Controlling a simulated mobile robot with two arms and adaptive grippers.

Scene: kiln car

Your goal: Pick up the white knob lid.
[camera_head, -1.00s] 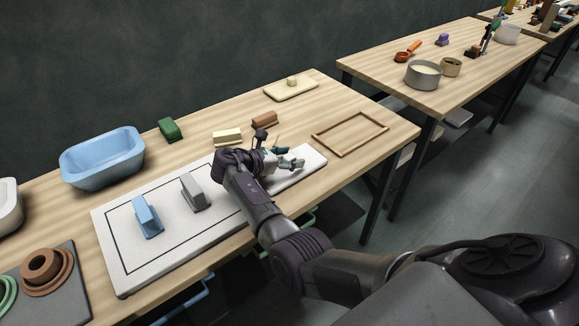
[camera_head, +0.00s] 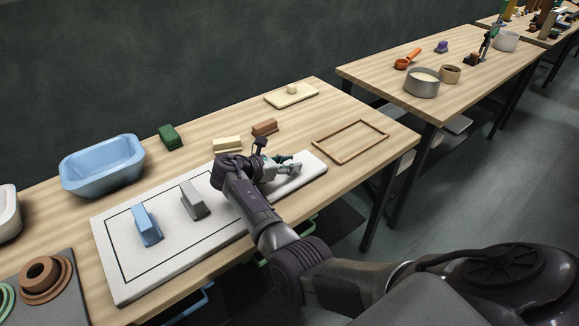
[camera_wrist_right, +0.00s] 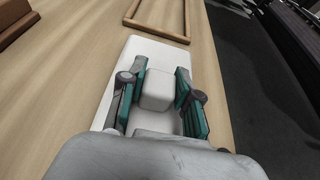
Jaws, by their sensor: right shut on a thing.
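The white knob lid (camera_wrist_right: 158,88) shows in the right wrist view, its blocky knob between the two teal finger pads of my right gripper (camera_wrist_right: 160,86). The gripper is shut on the knob. In the head view my right gripper (camera_head: 288,166) is at the right end of the white board (camera_head: 165,268), and its fingers mostly hide the knob. White surface shows around the knob; I cannot tell where the lid ends and the board begins. My left gripper is not in view.
Blue (camera_head: 147,226) and grey (camera_head: 192,200) handled blocks stand on the board. Behind it are cream (camera_head: 227,145), brown (camera_head: 265,127) and green (camera_head: 170,136) blocks, and a cream knobbed lid (camera_head: 291,94). A wooden frame (camera_head: 350,143) lies right; a blue tub (camera_head: 103,165) stands left.

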